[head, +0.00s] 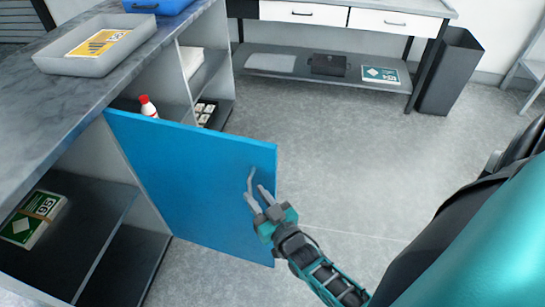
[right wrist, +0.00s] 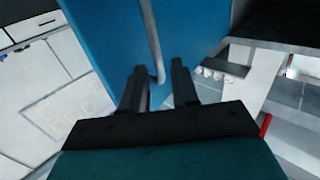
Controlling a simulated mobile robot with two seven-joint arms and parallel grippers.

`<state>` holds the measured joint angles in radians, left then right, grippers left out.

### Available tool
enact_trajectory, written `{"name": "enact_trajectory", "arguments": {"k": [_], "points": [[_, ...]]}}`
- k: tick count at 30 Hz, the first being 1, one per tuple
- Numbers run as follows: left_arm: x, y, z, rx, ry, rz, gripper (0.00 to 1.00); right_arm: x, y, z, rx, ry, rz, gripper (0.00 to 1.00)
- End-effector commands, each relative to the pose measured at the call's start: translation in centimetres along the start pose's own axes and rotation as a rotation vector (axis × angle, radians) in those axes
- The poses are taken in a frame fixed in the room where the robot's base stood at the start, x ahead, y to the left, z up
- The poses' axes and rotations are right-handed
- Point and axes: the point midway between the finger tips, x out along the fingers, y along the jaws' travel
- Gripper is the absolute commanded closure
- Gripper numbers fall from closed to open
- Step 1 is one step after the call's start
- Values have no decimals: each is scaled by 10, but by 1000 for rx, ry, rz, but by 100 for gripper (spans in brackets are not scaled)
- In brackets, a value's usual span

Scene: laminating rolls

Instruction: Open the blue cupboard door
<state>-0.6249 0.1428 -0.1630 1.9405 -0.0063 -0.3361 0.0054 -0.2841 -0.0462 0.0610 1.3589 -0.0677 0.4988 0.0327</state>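The blue cupboard door (head: 195,180) stands swung out from the grey cupboard under the marble-topped counter, with the compartment beside it exposed. Its grey bar handle (head: 250,180) is near the door's free edge; the handle also shows in the right wrist view (right wrist: 151,35). My right gripper (head: 260,194) is at the lower end of the handle, in front of the door face. In the right wrist view its two fingers (right wrist: 158,72) are apart, with the handle's end showing between them. I cannot tell whether they touch it. My left gripper is not in view.
A grey tray (head: 75,68) stands on the counter. A red-capped bottle (head: 148,107) and a green-labelled pack (head: 36,215) sit in the cupboard. A workbench (head: 330,50) and dark bin (head: 449,75) stand at the back. The floor right of the door is clear.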

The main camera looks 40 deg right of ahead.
Motion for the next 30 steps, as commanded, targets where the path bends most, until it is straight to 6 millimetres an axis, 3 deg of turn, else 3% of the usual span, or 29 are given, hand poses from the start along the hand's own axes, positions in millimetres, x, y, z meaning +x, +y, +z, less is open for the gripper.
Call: {"name": "enact_trajectory", "arguments": {"k": [6,12,17,30], "points": [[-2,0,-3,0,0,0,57,-50,0,0,0,-2,0,71],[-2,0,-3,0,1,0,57,-79,0,0,1,0,0,71],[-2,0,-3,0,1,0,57,-87,-1,-1,1,2,0,71],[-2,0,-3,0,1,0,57,-87,0,-1,1,2,0,71]]}}
